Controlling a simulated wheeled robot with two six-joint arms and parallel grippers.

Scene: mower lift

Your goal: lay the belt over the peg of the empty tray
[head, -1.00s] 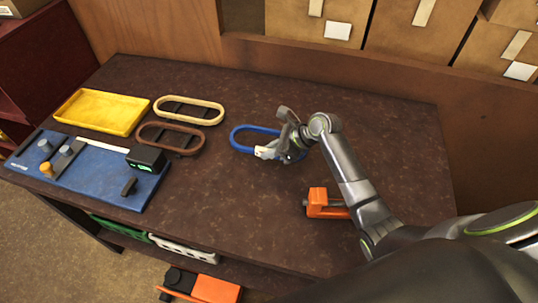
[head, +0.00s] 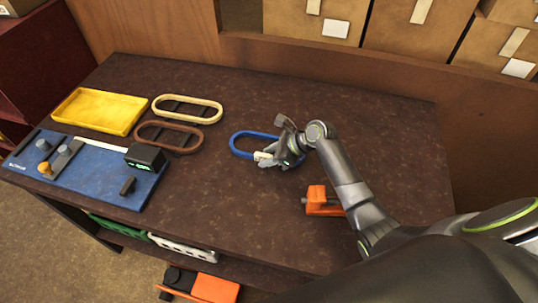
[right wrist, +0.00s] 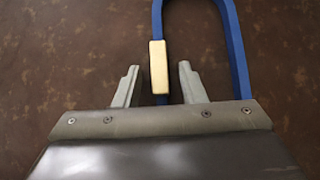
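The blue belt (head: 240,136), a long oval loop, lies on the dark table near its middle. It also shows in the right wrist view (right wrist: 237,50), with a pale tan block (right wrist: 159,66) on its near strand. My right gripper (head: 265,160) is at the belt's near side and hides part of it. In the right wrist view the gripper (right wrist: 157,84) is open, with one finger on each side of the block and gaps between. A yellow tray (head: 100,111) at the left looks empty; I cannot make out a peg in it. My left gripper is out of view.
A cream loop (head: 187,99) and a brown loop (head: 168,136), with dark pieces inside, lie between tray and belt. A blue panel (head: 85,175) with knobs and a black box (head: 145,157) stands front left. An orange clamp (head: 318,201) sits at the front edge.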

